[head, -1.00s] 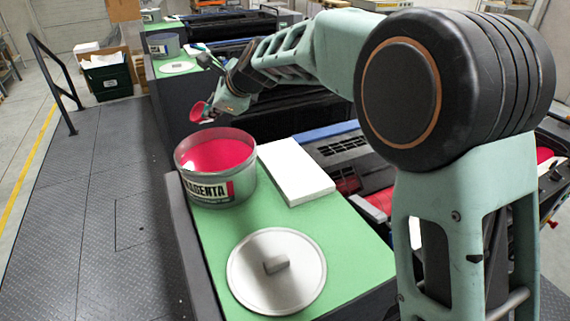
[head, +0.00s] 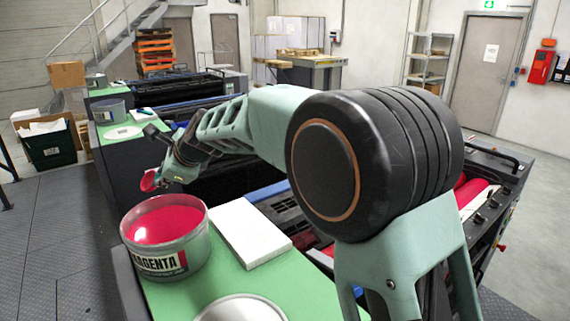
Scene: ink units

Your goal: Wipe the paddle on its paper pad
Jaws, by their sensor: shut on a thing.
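My gripper (head: 168,176) is at the far end of my arm, left of centre in the head view, above and behind the ink tin. It is shut on the paddle (head: 150,180), whose visible end is coated with red ink. The fingers and the paddle's handle are small and hard to make out. The paper pad (head: 250,237) is a thick white block lying flat on the green top, right of the tin. The part of it I see looks clean white. The paddle appears apart from the pad.
The open MAGENTA tin (head: 187,258), full of red ink, stands on the green top (head: 180,300) left of the pad. Its round metal lid (head: 240,308) lies in front, partly cut off. Another ink unit with a grey tin (head: 110,111) stands behind. A dark waste bin (head: 48,145) is far left.

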